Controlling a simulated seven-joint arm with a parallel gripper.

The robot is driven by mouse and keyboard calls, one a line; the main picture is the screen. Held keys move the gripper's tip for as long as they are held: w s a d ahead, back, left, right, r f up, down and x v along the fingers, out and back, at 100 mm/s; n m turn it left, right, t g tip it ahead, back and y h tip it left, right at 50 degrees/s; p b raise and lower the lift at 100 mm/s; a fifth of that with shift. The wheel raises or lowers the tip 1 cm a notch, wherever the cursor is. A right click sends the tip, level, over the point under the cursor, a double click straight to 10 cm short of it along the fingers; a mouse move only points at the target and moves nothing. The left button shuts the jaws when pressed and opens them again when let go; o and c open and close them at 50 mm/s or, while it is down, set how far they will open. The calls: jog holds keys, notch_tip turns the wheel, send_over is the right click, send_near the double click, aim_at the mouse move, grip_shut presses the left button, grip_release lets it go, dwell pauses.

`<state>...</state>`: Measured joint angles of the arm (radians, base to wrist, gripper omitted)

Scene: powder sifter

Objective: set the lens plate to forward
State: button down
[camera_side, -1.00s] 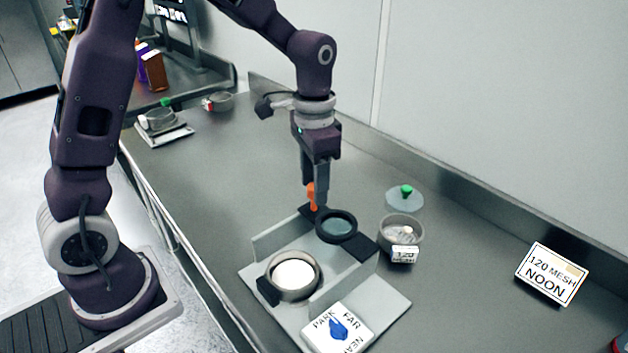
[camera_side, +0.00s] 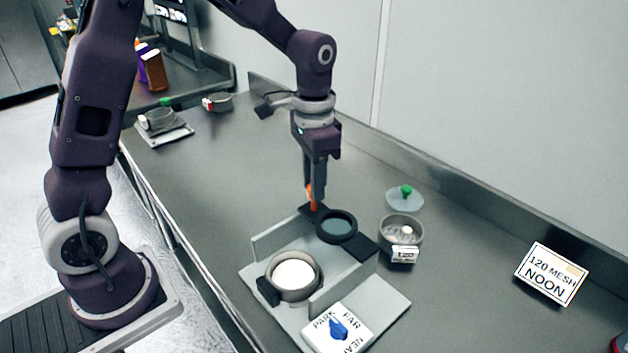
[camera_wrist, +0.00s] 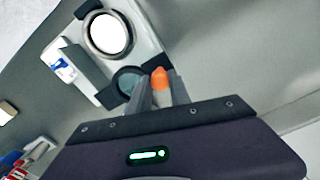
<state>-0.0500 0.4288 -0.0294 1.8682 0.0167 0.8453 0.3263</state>
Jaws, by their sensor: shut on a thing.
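The lens plate (camera_side: 364,249) is a dark plate with a round tinted lens (camera_side: 337,228), lying across the back of the grey sifter base (camera_side: 392,305). An orange handle (camera_side: 313,199) stands upright at the plate's far-left end. My gripper (camera_side: 314,194) points down and is shut on this handle. In the wrist view the orange tip (camera_wrist: 159,77) shows between my gripper's fingers (camera_wrist: 160,95), with the lens (camera_wrist: 127,80) partly hidden beside them. A round pan with white powder (camera_side: 294,275) sits on the base in front of the plate.
A dial card with a blue knob (camera_side: 338,327) marks PARK, FAR and NEAR at the base's front. A sieve labelled 120 (camera_side: 401,232), a clear lid with green knob (camera_side: 405,198) and a "120 MESH NOON" sign (camera_side: 551,273) stand right.

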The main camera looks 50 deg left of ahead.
dwell(0.8)
jog(key=s, duration=1.1)
jog(key=c, duration=1.2)
grip_release()
jog(key=shift+r, duration=0.15)
notch_tip(320, 180, up, 7)
jog(key=shift+f, duration=0.1)
